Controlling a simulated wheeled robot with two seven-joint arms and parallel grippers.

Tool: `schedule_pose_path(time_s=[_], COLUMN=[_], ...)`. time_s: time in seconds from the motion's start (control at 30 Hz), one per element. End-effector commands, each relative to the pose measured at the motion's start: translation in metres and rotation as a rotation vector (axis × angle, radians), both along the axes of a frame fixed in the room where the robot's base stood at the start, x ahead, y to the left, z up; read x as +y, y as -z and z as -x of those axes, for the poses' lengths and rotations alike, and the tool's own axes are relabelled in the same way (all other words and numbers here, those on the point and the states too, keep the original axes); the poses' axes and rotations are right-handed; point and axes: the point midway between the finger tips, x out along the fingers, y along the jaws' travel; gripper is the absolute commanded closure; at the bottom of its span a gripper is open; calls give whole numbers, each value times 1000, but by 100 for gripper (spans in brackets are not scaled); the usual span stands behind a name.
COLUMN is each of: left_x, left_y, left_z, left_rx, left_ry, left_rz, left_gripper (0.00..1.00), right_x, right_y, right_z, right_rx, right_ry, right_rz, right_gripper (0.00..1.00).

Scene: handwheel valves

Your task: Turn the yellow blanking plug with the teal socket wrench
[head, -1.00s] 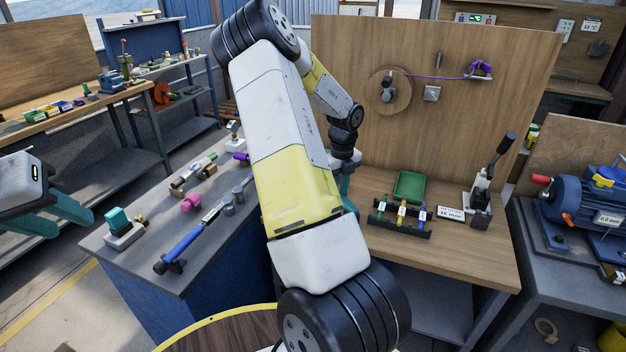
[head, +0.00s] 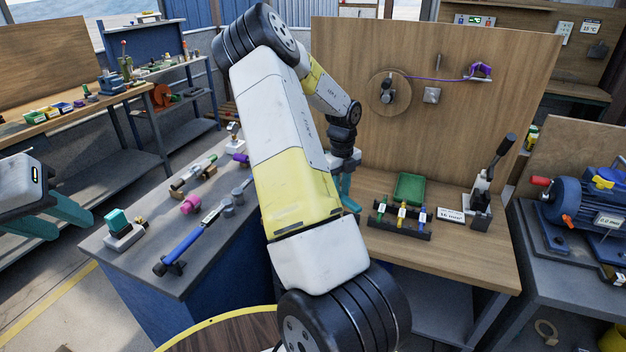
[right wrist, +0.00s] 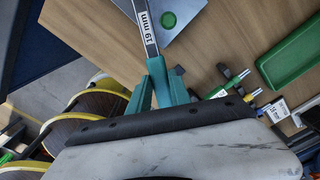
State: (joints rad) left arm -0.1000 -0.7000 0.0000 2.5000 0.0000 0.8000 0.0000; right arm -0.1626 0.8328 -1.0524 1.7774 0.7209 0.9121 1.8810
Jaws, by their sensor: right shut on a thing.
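My right gripper (right wrist: 158,80) has its teal fingers closed on a dark, slim tool (right wrist: 142,18) with a white "19 mm" label. In the head view, the right gripper (head: 346,186) is above the left part of the wooden bench, partly hidden by my forearm. My left gripper (head: 74,228) is open and empty at the left. I cannot make out a yellow blanking plug; it may be hidden behind my arm.
A grey plate (right wrist: 187,16) with a green disc lies close beyond the held tool. A black rack (head: 400,228) holds green, yellow and blue tools, with a green tray (head: 409,187) behind. A lever device (head: 483,200) stands right. A grey bench (head: 150,262) with fittings is left.

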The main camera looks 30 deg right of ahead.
Motion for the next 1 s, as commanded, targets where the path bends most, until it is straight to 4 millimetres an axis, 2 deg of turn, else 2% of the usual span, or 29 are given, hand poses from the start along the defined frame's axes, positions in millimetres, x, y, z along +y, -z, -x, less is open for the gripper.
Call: schedule_pose_path(time_s=[1.0], left_x=[0], left_y=[0], left_z=[0], left_rx=[0], left_ry=[0], left_rz=[0], left_gripper=[64], right_x=[-3], right_y=[-6], right_z=[-1], right_rx=[-34], right_ry=[-27], right_rz=[-2], right_gripper=[100])
